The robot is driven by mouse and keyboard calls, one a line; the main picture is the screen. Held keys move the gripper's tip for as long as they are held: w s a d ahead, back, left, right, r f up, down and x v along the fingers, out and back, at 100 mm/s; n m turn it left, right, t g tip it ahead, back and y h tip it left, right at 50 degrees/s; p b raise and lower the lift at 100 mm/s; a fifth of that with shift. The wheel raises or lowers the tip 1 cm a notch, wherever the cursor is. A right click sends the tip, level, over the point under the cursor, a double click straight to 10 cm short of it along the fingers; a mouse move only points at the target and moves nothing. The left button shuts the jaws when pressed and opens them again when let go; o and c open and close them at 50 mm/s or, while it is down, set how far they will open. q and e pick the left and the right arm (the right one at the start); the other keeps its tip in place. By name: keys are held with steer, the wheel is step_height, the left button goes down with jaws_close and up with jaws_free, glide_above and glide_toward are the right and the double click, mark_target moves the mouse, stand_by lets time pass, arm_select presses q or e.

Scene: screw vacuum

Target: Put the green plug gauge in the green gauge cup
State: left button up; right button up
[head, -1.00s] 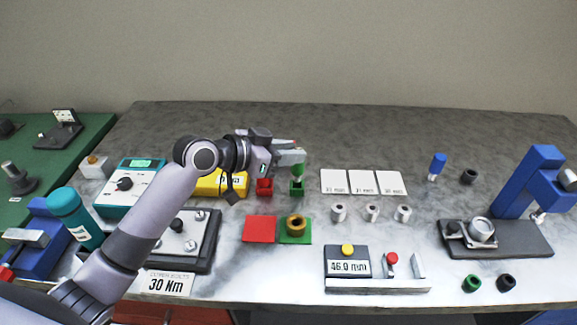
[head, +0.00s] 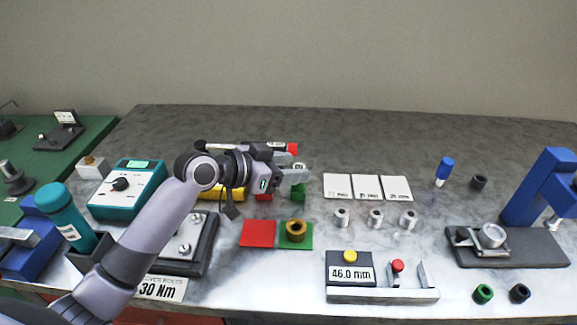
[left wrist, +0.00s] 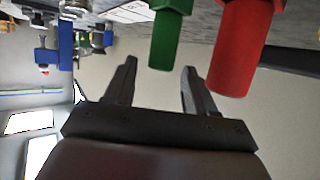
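The green plug gauge shows in the left wrist view as a green cylinder (left wrist: 165,40) with a faceted collar, beyond the fingertips. A red cylinder (left wrist: 240,50) stands beside the green one. My right gripper is not in view.
White cards (head: 367,188) and small metal sleeves (head: 375,218) are to the right.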

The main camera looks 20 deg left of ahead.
arm_select(q)
steer(key=shift+r, duration=0.1)
steer(key=shift+r, duration=0.15)
steer(key=v, duration=1.2)
steer(key=shift+b, duration=0.3)
